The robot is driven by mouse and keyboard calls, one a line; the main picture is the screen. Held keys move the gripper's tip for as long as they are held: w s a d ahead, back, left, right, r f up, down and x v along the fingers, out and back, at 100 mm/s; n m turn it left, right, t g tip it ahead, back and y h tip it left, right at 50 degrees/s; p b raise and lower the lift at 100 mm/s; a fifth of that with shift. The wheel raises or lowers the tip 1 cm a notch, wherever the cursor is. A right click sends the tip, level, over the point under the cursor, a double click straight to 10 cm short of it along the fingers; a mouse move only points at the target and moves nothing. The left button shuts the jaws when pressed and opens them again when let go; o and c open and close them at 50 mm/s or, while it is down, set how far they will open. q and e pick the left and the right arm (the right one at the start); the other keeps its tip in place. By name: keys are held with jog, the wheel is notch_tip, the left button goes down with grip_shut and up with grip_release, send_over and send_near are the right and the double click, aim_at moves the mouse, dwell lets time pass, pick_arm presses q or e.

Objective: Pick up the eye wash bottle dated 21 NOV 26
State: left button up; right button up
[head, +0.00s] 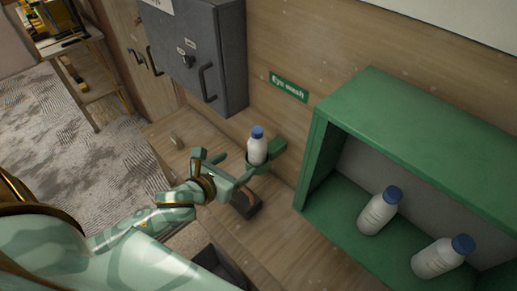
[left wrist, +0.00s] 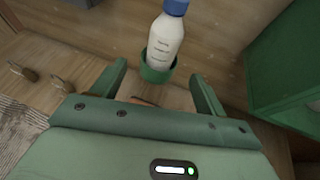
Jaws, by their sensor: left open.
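A white eye wash bottle with a blue cap (head: 257,147) stands upright in a green holder (head: 277,149) on the wooden wall. It also shows in the left wrist view (left wrist: 165,38), in its round green cup (left wrist: 157,74). Two similar bottles stand in the green cabinet, one nearer the middle (head: 379,211) and one to the right (head: 442,257). No date is readable on any bottle. My left gripper (head: 222,166) is open and empty, just left of and below the held bottle, its fingers pointing toward the cup. My right gripper is not in view.
The open green cabinet (head: 318,161) is at right, with a green "Eye wash" sign (head: 289,87) on the wall. A grey metal cabinet (head: 200,57) hangs above left. A dark object (head: 247,203) lies below my left gripper. A wooden trolley (head: 87,70) stands far left.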

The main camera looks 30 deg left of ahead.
aim_at(252, 154)
pick_arm(q)
jog(key=x, duration=0.5)
jog(key=shift+w, duration=0.2)
jog(key=x, duration=0.6)
jog(key=shift+d+r, duration=0.1)
jog(key=shift+d, duration=0.2)
jog(key=shift+s, duration=0.15)
jog(key=shift+c, duration=0.9)
jog(key=c, duration=1)
jog(key=shift+c, duration=0.3)
jog(key=shift+a+r, duration=0.1)
